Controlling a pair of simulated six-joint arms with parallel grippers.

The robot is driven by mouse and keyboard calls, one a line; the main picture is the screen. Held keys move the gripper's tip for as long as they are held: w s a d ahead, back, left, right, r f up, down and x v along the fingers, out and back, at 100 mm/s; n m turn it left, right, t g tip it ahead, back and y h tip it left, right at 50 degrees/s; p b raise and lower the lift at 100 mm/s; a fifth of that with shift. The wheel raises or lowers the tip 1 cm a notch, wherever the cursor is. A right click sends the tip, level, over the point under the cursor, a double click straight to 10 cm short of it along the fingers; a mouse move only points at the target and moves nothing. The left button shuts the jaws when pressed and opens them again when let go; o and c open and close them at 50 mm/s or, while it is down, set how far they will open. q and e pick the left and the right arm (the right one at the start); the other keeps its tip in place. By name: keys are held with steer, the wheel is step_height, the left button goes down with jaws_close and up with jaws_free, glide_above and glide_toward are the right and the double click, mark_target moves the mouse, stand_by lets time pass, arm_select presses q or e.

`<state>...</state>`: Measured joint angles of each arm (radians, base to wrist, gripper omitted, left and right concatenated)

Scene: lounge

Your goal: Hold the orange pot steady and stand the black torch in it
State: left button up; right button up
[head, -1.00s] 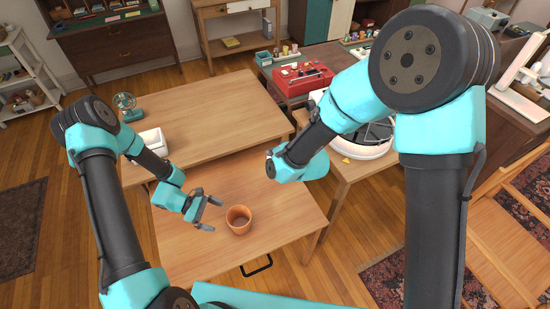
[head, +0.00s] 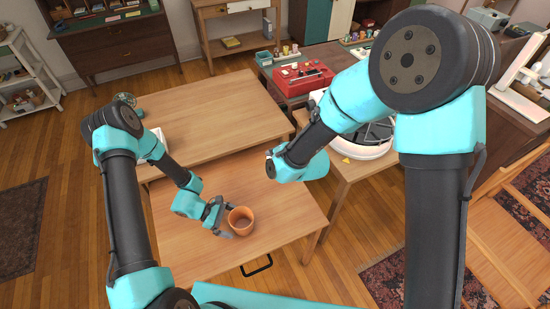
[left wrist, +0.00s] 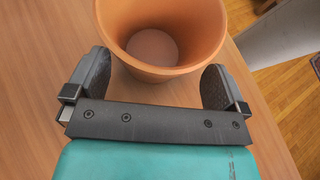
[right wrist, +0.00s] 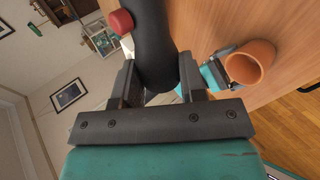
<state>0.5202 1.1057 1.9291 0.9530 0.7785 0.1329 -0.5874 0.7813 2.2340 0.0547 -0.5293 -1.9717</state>
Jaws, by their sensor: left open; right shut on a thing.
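The orange pot (head: 241,221) stands upright and empty on the light wooden table, near its front edge. My left gripper (head: 229,219) is open at the pot's left side. In the left wrist view its fingers lie either side of the pot (left wrist: 152,48), with a gap at the right finger; I cannot tell whether the left one touches. My right gripper (right wrist: 158,78) is shut on the black torch (right wrist: 155,40), which has a red button. The pot (right wrist: 248,64) shows to the right of the torch, apart from it. In the head view my right arm hides the right gripper and torch.
A second wooden table (head: 205,115) adjoins behind, with a small green fan (head: 125,100) at its left. A red toolbox (head: 303,76) sits on a desk at the back. A white round object (head: 368,148) stands right of the pot's table (head: 185,238). The tabletop around the pot is clear.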

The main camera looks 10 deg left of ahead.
mark_target(239, 227)
arm_select(q)
steer(key=shift+x, duration=1.5)
steer(key=c, duration=0.5)
steer(key=shift+o, duration=0.2)
arm_select(e)
steer(key=shift+a, duration=0.1)
steer(key=s+a+r+m+g+y, duration=0.1)
steer(key=s+a+m+g+y, duration=0.2)
steer(key=s+a+m+y, duration=0.5)
steer(key=s+m+y, duration=0.1)
steer(key=s+m, duration=0.2)
steer(key=s, duration=0.1)
steer(key=shift+s+a+m+y, duration=0.15)
steer(key=shift+m+y, duration=0.15)
